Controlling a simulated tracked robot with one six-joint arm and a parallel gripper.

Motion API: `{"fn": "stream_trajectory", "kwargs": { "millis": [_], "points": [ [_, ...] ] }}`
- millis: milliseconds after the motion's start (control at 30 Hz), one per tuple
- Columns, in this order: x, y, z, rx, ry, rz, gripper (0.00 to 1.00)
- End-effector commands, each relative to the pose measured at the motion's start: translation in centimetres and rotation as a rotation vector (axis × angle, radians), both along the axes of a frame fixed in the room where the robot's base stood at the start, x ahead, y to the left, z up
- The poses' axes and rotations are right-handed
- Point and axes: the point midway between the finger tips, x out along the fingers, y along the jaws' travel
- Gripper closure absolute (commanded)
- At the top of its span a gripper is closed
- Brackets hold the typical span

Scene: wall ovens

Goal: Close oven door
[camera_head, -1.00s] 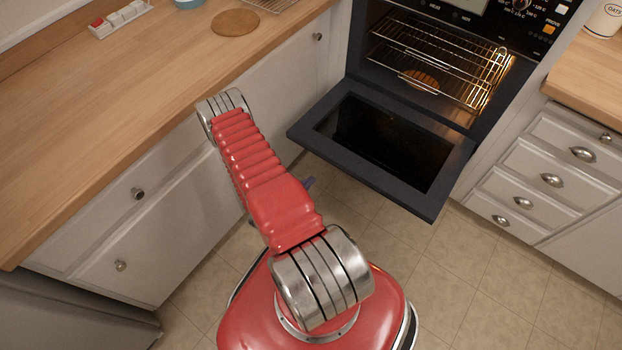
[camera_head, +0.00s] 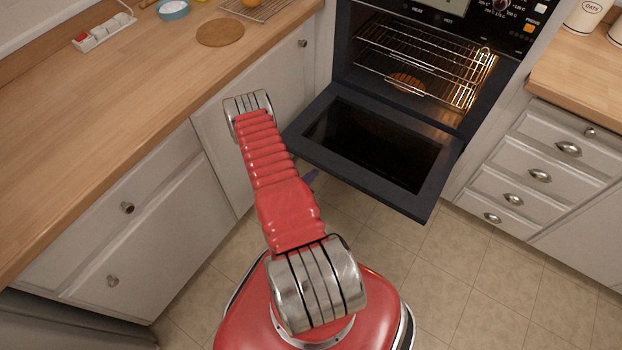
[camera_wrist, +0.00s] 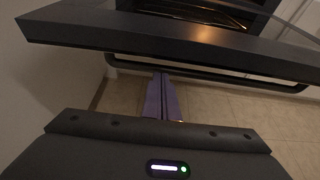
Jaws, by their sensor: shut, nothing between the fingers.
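The dark oven door (camera_head: 388,190) hangs open, folded down below the lit oven cavity (camera_head: 430,62). In the wrist view the door's edge (camera_wrist: 180,38) crosses the top of the picture, and its dark handle bar (camera_wrist: 215,74) runs just below it. My gripper (camera_wrist: 161,82) is shut and empty. Its purple fingertips point up at the left part of the handle bar; I cannot tell whether they touch it.
Wire racks (camera_head: 425,60) sit inside the oven, with a round brown item (camera_head: 406,82) there. White cabinets under a wooden counter (camera_head: 110,110) stand close on the left. White drawers (camera_head: 530,175) stand right of the oven. Tiled floor (camera_head: 440,265) is free in front.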

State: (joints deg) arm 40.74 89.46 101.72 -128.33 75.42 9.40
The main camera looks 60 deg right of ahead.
Motion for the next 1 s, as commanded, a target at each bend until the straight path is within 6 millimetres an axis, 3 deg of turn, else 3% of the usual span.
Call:
{"fn": "stream_trajectory", "kwargs": {
  "millis": [300,1000],
  "points": [
    [0.0,-0.1,2.2,0.0,0.0,0.0,1.0],
    [0.3,-0.2,3.1,0.012,-0.003,-0.002,1.0]
  ]
}}
